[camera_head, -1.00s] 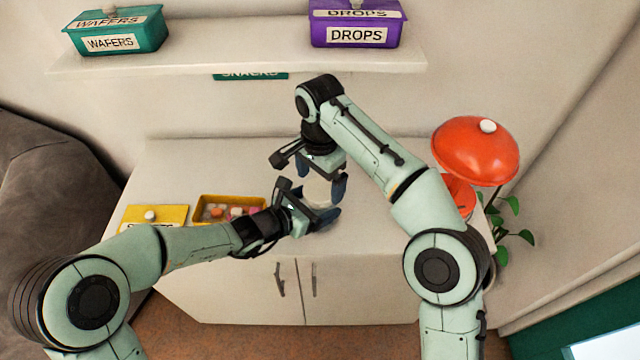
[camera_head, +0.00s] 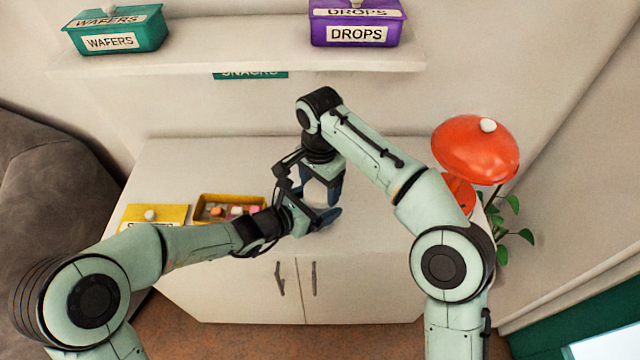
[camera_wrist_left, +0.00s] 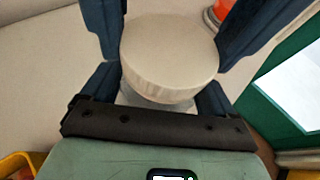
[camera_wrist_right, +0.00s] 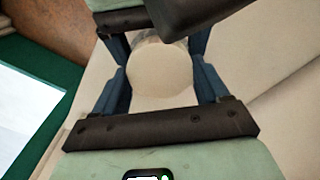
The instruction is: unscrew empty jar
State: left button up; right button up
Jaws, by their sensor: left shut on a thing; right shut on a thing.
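The jar has a wide, round, cream lid (camera_wrist_left: 170,55) and a clear glass body (camera_wrist_left: 150,98) below it, seen in the left wrist view. No contents show in the small part of glass visible. My left gripper (camera_head: 318,207) reaches in from the left and is shut on the jar's glass body. My right gripper (camera_head: 319,193) comes from above and is shut on the lid, which also shows between its blue fingers in the right wrist view (camera_wrist_right: 160,75). In the head view the two grippers hide most of the jar. The lid sits on the body.
A yellow open box (camera_head: 200,215) of sweets and its knobbed lid (camera_head: 150,216) lie on the white cabinet (camera_head: 180,165) at left. A red lamp (camera_head: 475,152) and plant stand at right. A shelf (camera_head: 250,55) above holds a teal box (camera_head: 120,35) and a purple box (camera_head: 352,28).

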pick_arm(q)
jog(key=shift+w+a, duration=0.15)
jog(key=shift+a, duration=0.05)
pick_arm(e)
jog(key=n, duration=0.5)
jog(key=shift+s, duration=0.1)
pick_arm(q)
jog(key=shift+a, duration=0.1)
pick_arm(e)
jog(key=n, duration=0.4)
jog(key=shift+n, duration=0.4)
pick_arm(q)
jog(key=shift+w, duration=0.1)
pick_arm(e)
jog(key=shift+d, duration=0.1)
jog(key=o, duration=1.2)
jog(key=shift+c, duration=0.2)
pick_arm(q)
jog(key=shift+s+d, duration=0.25)
jog(key=shift+d, duration=0.1)
pick_arm(e)
jog(key=shift+a, duration=0.2)
